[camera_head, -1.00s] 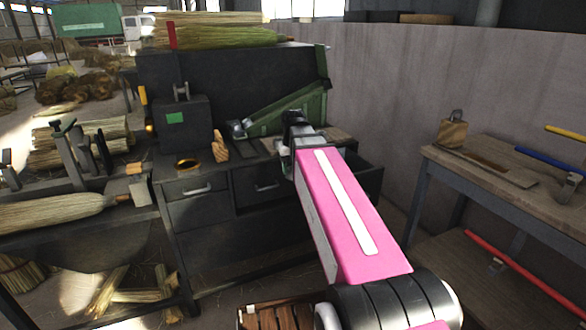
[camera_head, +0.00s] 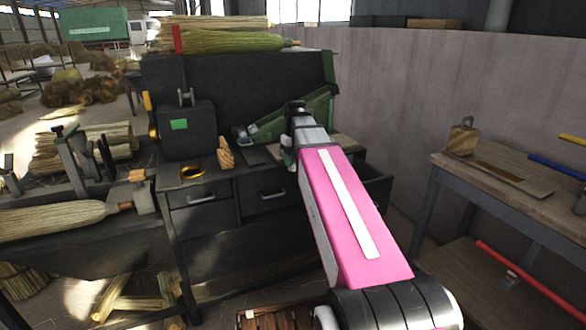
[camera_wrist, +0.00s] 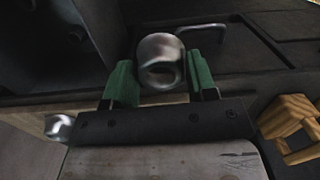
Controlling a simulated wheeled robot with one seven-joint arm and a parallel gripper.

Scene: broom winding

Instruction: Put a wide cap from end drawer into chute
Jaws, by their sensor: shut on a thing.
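My gripper (camera_wrist: 160,80) is shut on a shiny silver wide cap (camera_wrist: 160,60), held between its green fingers in the wrist view. In the head view my gripper (camera_head: 290,155) is mostly hidden behind my pink arm link, and the cap cannot be made out. The green chute (camera_head: 275,122) slopes across the back of the dark bench, just behind my wrist. The end drawer (camera_head: 378,192) at the right of the bench stands open, partly hidden by my arm. Its contents cannot be seen.
On the bench top are a brass ring (camera_head: 192,172), a wooden piece (camera_head: 225,154) and a dark box with a green label (camera_head: 187,130). Two closed drawers (camera_head: 265,194) are in the bench front. A wooden table (camera_head: 500,185) stands at the right.

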